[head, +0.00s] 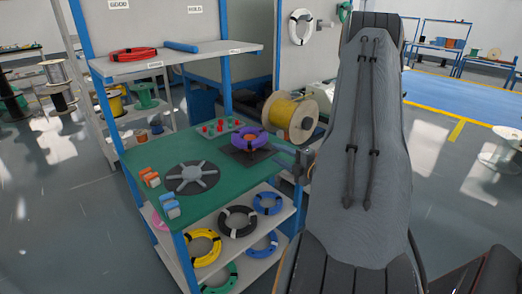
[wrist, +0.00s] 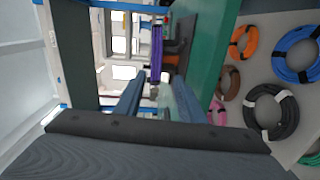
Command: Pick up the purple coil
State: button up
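The purple coil (head: 247,138) sits around an orange centre piece on a dark square plate (head: 236,156) near the right end of the green tabletop. In the wrist view the purple coil (wrist: 157,45) shows edge-on, beyond my fingertips. My gripper (head: 296,160) is at the table's right edge, to the right of the coil and apart from it. In the wrist view the two fingers of my gripper (wrist: 157,80) are spread with a gap between them and nothing held. My arm hides part of the table's right side in the head view.
A large yellow spool (head: 290,117) stands close behind the coil. A button panel (head: 220,127), a grey spoked disc (head: 192,177) and orange clips (head: 150,177) are on the green tabletop (head: 160,155). Several coils lie on the shelves below. A red coil (head: 133,54) lies on the upper shelf.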

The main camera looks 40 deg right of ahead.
aim_at(262, 144)
jog(key=shift+n+t, duration=0.4)
jog(key=shift+w+f+b, duration=0.1)
jog(key=shift+w+b, duration=1.5)
jog(key=shift+w, duration=2.65)
grip_shut()
notch_tip(262, 144, up, 3)
jog(key=shift+f+p, duration=0.15)
jog(key=shift+p, duration=0.65)
jog(key=shift+f, duration=0.1)
